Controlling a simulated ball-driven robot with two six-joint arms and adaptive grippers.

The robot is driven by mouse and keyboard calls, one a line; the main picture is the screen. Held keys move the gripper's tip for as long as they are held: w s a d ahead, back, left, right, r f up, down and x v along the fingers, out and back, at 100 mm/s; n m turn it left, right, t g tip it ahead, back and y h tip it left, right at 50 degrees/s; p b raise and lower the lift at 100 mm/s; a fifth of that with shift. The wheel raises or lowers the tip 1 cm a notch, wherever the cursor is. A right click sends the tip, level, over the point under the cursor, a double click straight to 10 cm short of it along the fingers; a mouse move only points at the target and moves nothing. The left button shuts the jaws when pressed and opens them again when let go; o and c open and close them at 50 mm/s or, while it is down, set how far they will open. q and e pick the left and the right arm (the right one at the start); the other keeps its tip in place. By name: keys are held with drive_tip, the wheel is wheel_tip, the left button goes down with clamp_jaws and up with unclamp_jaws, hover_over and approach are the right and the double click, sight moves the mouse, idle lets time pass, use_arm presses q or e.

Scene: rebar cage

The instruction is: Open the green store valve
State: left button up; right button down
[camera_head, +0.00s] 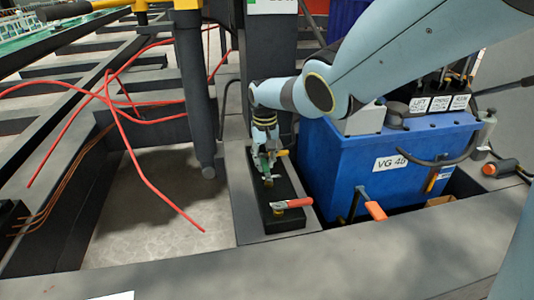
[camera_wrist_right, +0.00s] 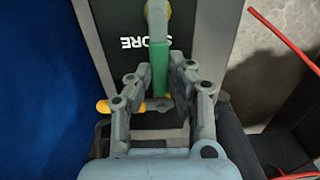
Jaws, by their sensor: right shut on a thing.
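The green store valve handle (camera_wrist_right: 160,68) stands upright in the right wrist view, next to a plate lettered STORE, partly hidden. My right gripper (camera_wrist_right: 160,78) has its two fingers on either side of the handle and is shut on it. In the head view my right gripper (camera_head: 268,163) reaches down onto the black valve block (camera_head: 250,205), and the fingers hide most of the green handle. My left gripper is not in view.
A yellow-tipped lever (camera_wrist_right: 108,106) lies close to the fingers. A red-handled valve (camera_head: 292,203) sits at the block's near end. The blue VG 46 tank (camera_head: 345,165) stands close on the right. Red hoses (camera_head: 140,165) hang on the left. A dark post (camera_head: 195,90) stands nearby.

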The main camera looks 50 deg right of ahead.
sight(265, 166)
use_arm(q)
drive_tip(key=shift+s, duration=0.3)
use_arm(e)
drive_tip(key=shift+a, duration=0.1)
drive_tip(key=c, duration=1.6)
unclamp_jaws()
drive_tip(key=shift+o, duration=1.3)
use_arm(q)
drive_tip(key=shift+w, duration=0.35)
use_arm(e)
drive_tip(key=shift+o, duration=0.5)
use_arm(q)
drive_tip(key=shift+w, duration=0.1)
use_arm(e)
drive_tip(key=shift+r, duration=0.55)
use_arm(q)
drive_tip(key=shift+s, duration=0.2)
use_arm(e)
wheel_tip(265, 166, up, 11)
